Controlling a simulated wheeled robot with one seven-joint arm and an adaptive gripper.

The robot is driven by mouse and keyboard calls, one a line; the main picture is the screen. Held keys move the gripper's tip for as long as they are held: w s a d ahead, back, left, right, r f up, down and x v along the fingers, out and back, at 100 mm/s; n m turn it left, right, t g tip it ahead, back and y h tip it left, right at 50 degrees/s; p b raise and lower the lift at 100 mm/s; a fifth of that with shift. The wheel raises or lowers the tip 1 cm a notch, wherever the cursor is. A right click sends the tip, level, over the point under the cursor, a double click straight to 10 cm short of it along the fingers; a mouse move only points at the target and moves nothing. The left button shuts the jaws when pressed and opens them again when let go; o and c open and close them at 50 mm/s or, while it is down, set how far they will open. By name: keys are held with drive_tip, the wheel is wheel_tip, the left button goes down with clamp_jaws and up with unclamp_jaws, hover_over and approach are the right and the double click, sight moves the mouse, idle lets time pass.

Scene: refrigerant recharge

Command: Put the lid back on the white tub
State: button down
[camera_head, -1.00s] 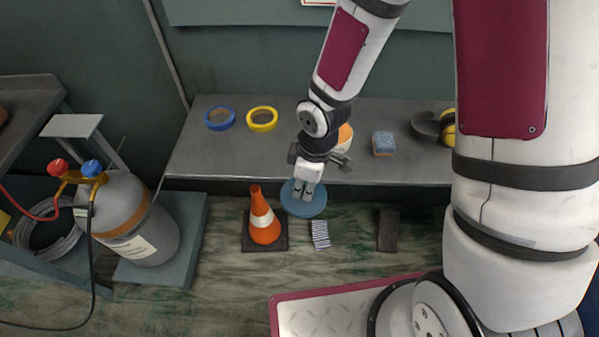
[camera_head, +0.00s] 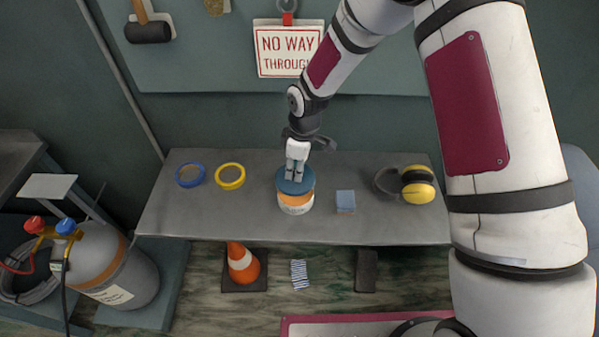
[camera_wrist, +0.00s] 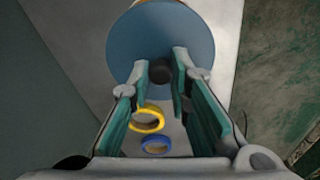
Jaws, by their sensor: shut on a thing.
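The blue round lid (camera_head: 290,187) is held level by my gripper (camera_head: 296,175), which is shut on the dark knob at its middle. The white tub (camera_head: 296,209), with an orange upper part, stands upright on the bench directly below the lid. The lid overlaps the tub's top, so its opening is hidden; I cannot tell whether the lid touches the rim. In the wrist view the lid (camera_wrist: 160,38) fills the space beyond my gripper (camera_wrist: 163,68) and hides nearly all of the tub.
On the grey bench (camera_head: 250,220) stand a blue tape ring (camera_head: 190,185) and a yellow one (camera_head: 243,178) to the left, a blue sponge block (camera_head: 345,201) close to the right, and yellow ear defenders (camera_head: 418,191) further right. An orange cone (camera_head: 242,266) stands on the floor.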

sight(296, 183)
wheel_tip(296, 183, down, 2)
drive_tip(key=shift+d+f, duration=0.1)
drive_tip(key=shift+f, duration=0.1)
drive_tip(key=shift+f+b, duration=0.85)
drive_tip(key=shift+f, duration=1)
drive_tip(key=shift+f+b, duration=0.2)
drive_tip(key=shift+b, duration=0.15)
idle(1.1)
drive_tip(key=c, duration=0.9)
unclamp_jaws()
drive_tip(key=shift+c, duration=0.2)
drive_tip(key=shift+r, duration=0.15)
drive_tip(key=shift+r+p, duration=0.9)
drive_tip(key=shift+r, duration=2.5)
drive_tip(key=shift+c, duration=0.2)
